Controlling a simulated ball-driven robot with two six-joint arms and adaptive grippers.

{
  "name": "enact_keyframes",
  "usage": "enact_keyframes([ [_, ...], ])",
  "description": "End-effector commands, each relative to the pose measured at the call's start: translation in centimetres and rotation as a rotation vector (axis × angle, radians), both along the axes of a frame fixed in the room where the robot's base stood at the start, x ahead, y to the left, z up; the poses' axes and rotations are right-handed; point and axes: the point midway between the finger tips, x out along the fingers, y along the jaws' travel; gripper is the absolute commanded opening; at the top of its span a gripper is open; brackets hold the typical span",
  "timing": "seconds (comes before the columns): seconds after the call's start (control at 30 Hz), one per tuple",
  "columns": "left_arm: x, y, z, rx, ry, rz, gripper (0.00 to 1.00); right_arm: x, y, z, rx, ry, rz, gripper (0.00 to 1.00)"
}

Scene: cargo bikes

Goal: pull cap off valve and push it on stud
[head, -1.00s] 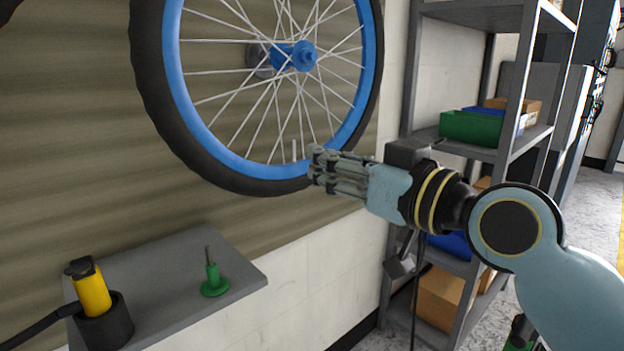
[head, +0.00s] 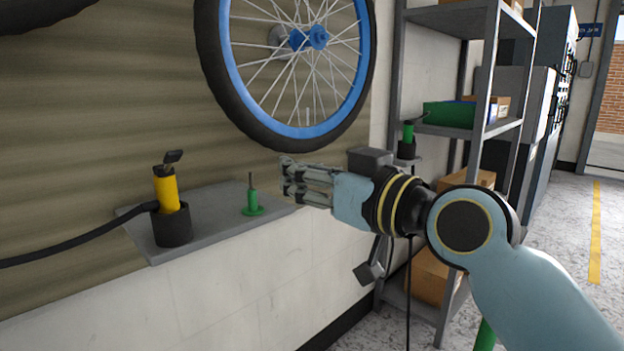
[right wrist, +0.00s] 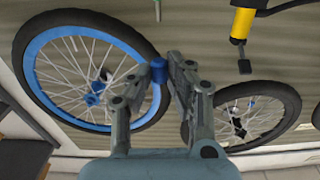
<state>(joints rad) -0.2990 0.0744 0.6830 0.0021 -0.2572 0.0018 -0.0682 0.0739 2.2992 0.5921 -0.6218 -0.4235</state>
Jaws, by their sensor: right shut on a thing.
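The green stud (head: 251,203) stands upright on the grey wall shelf, a thin pin on its round base. The thin pale valve (head: 308,116) points up from the inner side of the blue rim and looks bare. My right gripper (head: 284,181) is to the right of the stud and a little above it in the head view, below the wheel. In the right wrist view its fingers (right wrist: 167,72) are shut on a small blue cap (right wrist: 157,70). The cap is hidden in the head view. My left gripper is not in view.
The blue-rimmed wheel (head: 216,52) hangs on the slatted wall. On the shelf (head: 215,203), a yellow-handled tool (head: 166,188) stands in a black cup (head: 172,227) left of the stud. A grey rack (head: 466,128) with bins and boxes stands right, behind my arm.

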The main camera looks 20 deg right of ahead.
Motion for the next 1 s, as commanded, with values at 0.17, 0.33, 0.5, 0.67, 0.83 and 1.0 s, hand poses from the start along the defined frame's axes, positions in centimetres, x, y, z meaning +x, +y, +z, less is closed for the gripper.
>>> enact_keyframes([
  [0.17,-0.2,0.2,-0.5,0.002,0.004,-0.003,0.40,1.9,0.7,-0.2,0.002,0.001,0.000,0.00],
  [0.33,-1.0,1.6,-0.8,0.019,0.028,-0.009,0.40,3.7,1.3,-0.2,0.002,0.001,-0.001,0.00],
  [0.5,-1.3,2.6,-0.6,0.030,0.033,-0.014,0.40,5.5,2.0,-0.1,0.002,0.002,0.000,0.00],
  [0.67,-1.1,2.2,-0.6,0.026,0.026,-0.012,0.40,7.1,2.6,-0.1,0.001,0.001,0.001,0.00],
  [0.83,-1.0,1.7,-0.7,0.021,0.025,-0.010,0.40,8.7,3.2,0.0,0.001,0.001,0.001,0.00],
  [1.0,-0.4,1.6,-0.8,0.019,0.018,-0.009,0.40,9.7,3.5,0.0,0.000,0.001,0.000,0.00],
])
